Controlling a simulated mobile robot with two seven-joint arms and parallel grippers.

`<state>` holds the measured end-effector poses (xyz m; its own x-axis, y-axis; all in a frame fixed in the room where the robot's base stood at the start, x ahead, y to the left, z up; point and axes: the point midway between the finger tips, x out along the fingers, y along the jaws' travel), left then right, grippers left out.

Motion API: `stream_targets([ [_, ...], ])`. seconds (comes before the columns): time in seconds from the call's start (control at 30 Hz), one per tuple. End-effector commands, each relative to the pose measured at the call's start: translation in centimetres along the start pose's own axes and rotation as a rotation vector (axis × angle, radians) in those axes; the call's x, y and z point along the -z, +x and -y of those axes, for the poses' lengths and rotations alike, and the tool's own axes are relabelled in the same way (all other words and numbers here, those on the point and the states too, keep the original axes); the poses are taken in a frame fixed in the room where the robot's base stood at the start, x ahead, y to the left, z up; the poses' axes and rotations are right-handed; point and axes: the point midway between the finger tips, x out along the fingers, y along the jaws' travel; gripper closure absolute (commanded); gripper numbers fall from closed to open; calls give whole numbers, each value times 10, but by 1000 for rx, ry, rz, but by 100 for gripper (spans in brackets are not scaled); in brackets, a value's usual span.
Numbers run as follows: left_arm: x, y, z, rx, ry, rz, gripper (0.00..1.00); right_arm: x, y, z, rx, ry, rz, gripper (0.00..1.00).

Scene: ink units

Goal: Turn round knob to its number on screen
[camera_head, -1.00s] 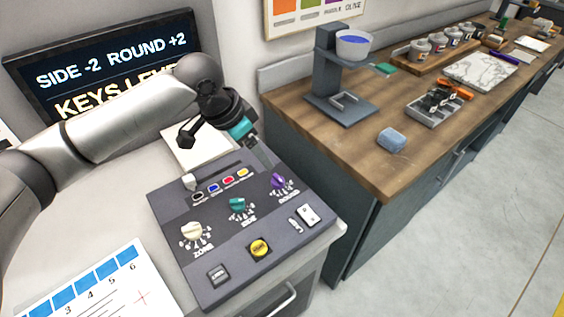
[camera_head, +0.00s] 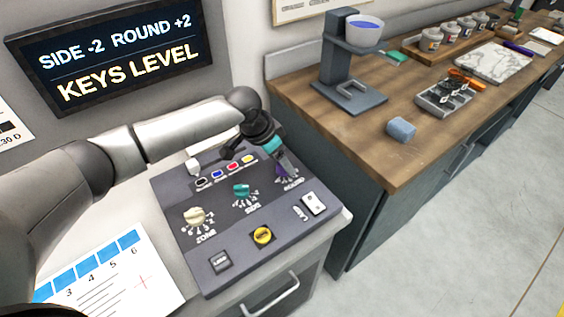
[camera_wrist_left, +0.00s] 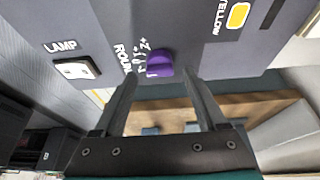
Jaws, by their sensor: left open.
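The purple round knob (camera_wrist_left: 160,64) sits on the dark control panel (camera_head: 222,240), beside the label ROUND. In the head view the round knob (camera_head: 284,172) is partly hidden by my left gripper (camera_head: 282,165). In the left wrist view my left gripper (camera_wrist_left: 162,88) is open, its two fingers apart on either side of the knob's line. I cannot tell whether they touch it. The screen (camera_head: 115,55) reads SIDE -2 ROUND +2 and KEYS LEVEL. My right gripper is not in view.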

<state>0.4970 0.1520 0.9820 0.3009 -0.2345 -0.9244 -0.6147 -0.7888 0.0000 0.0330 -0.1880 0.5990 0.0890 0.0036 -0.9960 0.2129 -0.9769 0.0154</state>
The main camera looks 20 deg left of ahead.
Motion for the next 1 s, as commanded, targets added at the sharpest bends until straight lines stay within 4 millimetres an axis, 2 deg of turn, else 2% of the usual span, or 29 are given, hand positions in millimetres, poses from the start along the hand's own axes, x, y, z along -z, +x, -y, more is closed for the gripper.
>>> stream_targets([
  [0.13, 0, 10, 0, 1, 0, -1, 26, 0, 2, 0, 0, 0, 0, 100],
  [0.47, 1, 12, 0, 1, 1, -1, 26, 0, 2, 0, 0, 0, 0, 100],
  [1.0, 0, 12, 0, 0, 1, -1, 87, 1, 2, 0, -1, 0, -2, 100],
])
